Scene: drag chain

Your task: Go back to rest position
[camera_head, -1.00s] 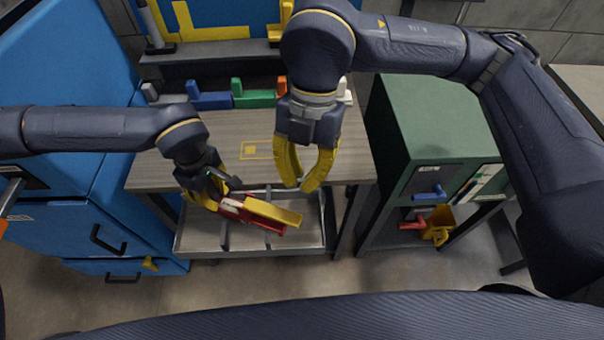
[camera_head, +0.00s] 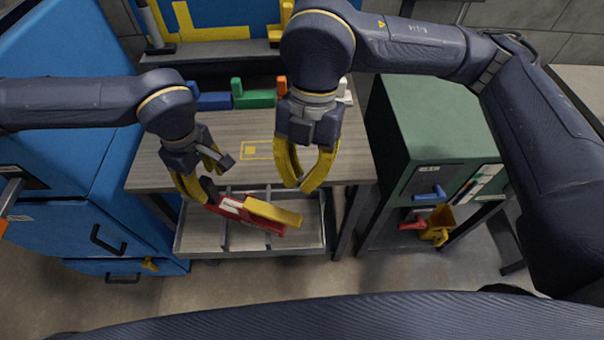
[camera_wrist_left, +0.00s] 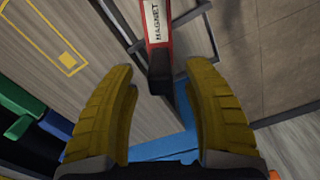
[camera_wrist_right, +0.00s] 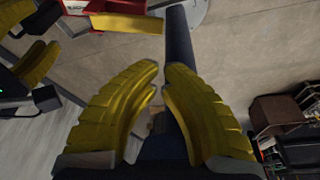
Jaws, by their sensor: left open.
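My left gripper (camera_head: 198,183) is open above the left end of the open drawer. Its yellow fingers also show in the left wrist view (camera_wrist_left: 165,105), apart, with nothing between their tips. A red tool marked MAGNET (camera_wrist_left: 157,30) lies ahead of them, its dark end pointing toward the gripper. In the head view the red tool (camera_head: 235,209) with a yellow part (camera_head: 273,212) rests at the drawer. My right gripper (camera_head: 303,183) hangs over the front of the table, fingers down and empty. In the right wrist view its fingertips (camera_wrist_right: 158,80) are slightly apart.
The open drawer (camera_head: 250,250) has dividers and sits under the wooden table (camera_head: 225,130). Coloured blocks, including a green one (camera_head: 254,97), line the table's back. A green cabinet (camera_head: 430,120) stands right and blue cabinets (camera_head: 85,180) left. The table's middle is clear.

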